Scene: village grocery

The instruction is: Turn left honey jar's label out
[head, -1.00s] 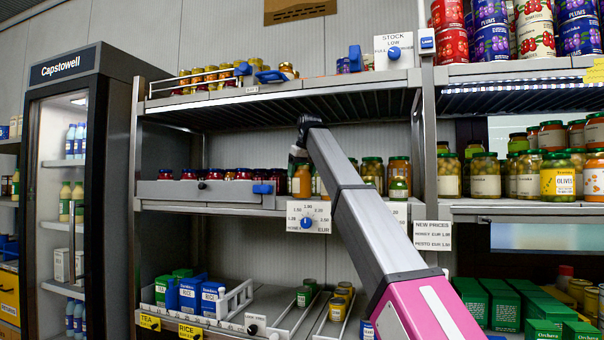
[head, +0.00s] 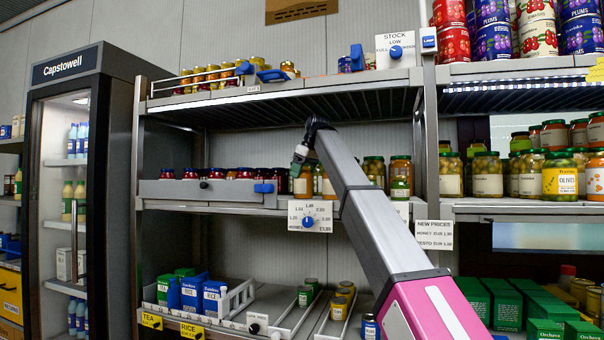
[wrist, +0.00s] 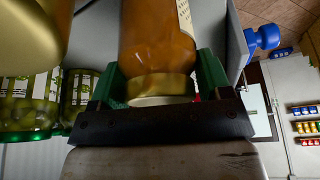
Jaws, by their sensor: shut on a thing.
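The honey jar (wrist: 158,40) is amber with a gold lid (wrist: 160,88), and it appears inverted in the wrist view. My gripper (wrist: 155,95) is shut on it at the lid, with a green finger on each side. Only an edge of its pale label (wrist: 187,18) shows, at the jar's right side. In the head view my gripper (head: 299,160) is at the middle shelf, over the jar (head: 303,184), which is small there and partly covered. The jar's lower end is outside the wrist view.
A golden, blurred jar (wrist: 28,35) stands close on the left in the wrist view, with green-lidded jars (wrist: 28,105) beyond it. A grey panel and a blue knob (wrist: 263,38) are close on the right. A price dial (head: 308,217) hangs on the shelf front below.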

